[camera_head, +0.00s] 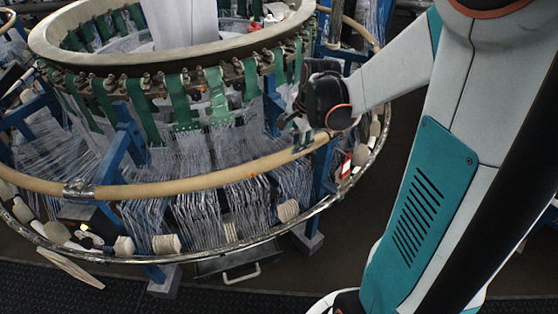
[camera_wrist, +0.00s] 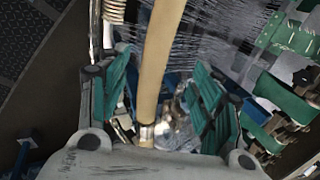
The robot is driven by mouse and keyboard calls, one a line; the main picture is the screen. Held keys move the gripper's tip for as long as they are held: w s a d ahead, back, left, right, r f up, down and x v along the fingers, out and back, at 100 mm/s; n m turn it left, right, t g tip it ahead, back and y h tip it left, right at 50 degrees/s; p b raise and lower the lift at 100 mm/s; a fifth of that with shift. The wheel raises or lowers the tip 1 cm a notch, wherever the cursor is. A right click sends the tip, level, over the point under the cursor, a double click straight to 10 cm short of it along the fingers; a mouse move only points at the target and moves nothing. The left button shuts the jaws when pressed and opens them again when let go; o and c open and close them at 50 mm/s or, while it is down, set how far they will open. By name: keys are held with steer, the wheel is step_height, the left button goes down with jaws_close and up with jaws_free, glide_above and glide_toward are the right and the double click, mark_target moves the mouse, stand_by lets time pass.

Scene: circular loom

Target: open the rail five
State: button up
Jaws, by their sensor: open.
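A tan curved rail (camera_head: 200,182) runs around the front of the circular loom in the head view. Metal joint bands sit on it, one at the front left (camera_head: 78,189). No number shows, so I cannot tell which section is rail five. My gripper (camera_head: 302,132) is at the rail's right part, close to a metal fitting there. In the wrist view my gripper (camera_wrist: 163,92) is open, with teal pads on either side of the rail (camera_wrist: 157,55). The rail passes between the fingers, apart from both pads. A metal band (camera_wrist: 146,131) on the rail shows near the palm.
An outer metal ring (camera_head: 210,258) with several thread spools (camera_head: 166,244) lies below the rail. Green straps (camera_head: 176,108) and many fine threads hang inside it. Blue posts (camera_head: 322,170) stand behind the rail. Dark floor (camera_head: 340,245) is clear at lower right.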

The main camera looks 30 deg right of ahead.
mark_target(285, 153)
steer(key=b+x, duration=0.3)
steer(key=x, duration=0.8)
steer(key=shift+w+f+b, duration=0.15)
steer(key=shift+f+b, duration=0.2)
